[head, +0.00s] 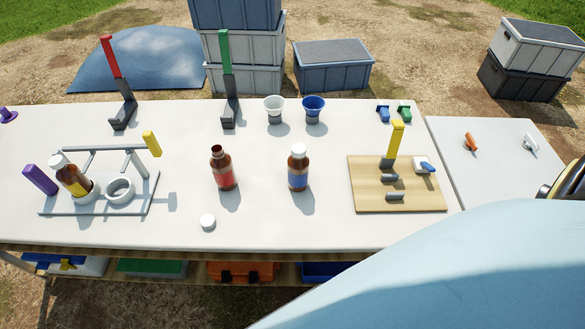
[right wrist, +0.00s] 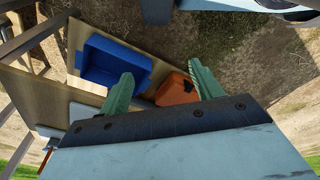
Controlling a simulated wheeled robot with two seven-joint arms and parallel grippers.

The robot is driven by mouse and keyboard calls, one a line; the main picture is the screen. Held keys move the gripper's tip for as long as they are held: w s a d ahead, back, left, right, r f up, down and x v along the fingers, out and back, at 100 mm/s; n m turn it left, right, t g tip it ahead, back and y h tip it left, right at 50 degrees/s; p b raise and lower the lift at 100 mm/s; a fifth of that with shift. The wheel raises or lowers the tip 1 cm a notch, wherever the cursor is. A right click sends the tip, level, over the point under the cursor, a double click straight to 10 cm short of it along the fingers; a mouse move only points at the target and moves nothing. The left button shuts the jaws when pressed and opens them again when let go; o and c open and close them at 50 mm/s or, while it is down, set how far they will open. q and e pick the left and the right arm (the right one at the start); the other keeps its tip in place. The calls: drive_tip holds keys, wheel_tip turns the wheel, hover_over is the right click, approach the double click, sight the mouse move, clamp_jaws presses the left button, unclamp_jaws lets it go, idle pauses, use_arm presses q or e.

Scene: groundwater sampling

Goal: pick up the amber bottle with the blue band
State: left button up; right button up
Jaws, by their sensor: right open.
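The amber bottle with the blue band (head: 298,168) stands upright on the white table, right of centre, with a white cap on. A second amber bottle with a red band (head: 223,168) stands uncapped to its left. A third amber bottle with a yellow band (head: 74,177) and white cap leans in a holder at the left. My right gripper (right wrist: 160,88) shows only in the right wrist view, its green fingers apart with nothing between them. It is away from the blue-band bottle, near the shelf level. My left gripper is not in view.
A loose white cap (head: 208,222) lies near the front edge. White and blue cups (head: 314,108) stand behind the bottle. A wooden board (head: 370,200) with a yellow-handled fixture is at the right. Blue (right wrist: 112,62) and orange bins (right wrist: 177,89) sit on the lower shelf.

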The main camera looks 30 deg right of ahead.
sight(294, 157)
drive_tip(key=w+r+n+t+p, duration=0.1)
drive_tip(key=w+r, duration=0.2)
drive_tip(key=r, duration=0.9)
drive_tip(key=w+r+h+p, duration=0.1)
drive_tip(key=w+r, duration=0.2)
drive_tip(key=r, duration=0.8)
drive_tip(key=w+r+n+t+p, duration=0.1)
drive_tip(key=w+r, duration=0.3)
drive_tip(key=r, duration=0.8)
drive_tip(key=w+a+r+n+t+h, duration=0.2)
drive_tip(key=w+n+t+h, duration=0.2)
drive_tip(key=w+n+h, duration=1.1)
drive_tip(key=w+d+f+n+y, duration=0.1)
drive_tip(key=w+n, duration=0.1)
drive_tip(key=w+d+f+n+y+b, duration=0.1)
drive_tip(key=w+d+n+y, duration=0.2)
drive_tip(key=w+d, duration=0.1)
drive_tip(key=w, duration=0.1)
drive_tip(key=shift+w+d+f+n+y+b, duration=0.1)
drive_tip(key=shift+d+f+n+y+b, duration=0.05)
drive_tip(key=shift+f+n+y+b, duration=0.2)
drive_tip(key=shift+s+d+b+x, duration=0.1)
drive_tip(key=shift+s+b+x, duration=0.1)
drive_tip(key=shift+x, duration=1.2)
drive_tip(key=shift+s+d+b+x, duration=0.1)
drive_tip(key=shift+b+x, duration=0.1)
drive_tip(key=shift+x, duration=1.15)
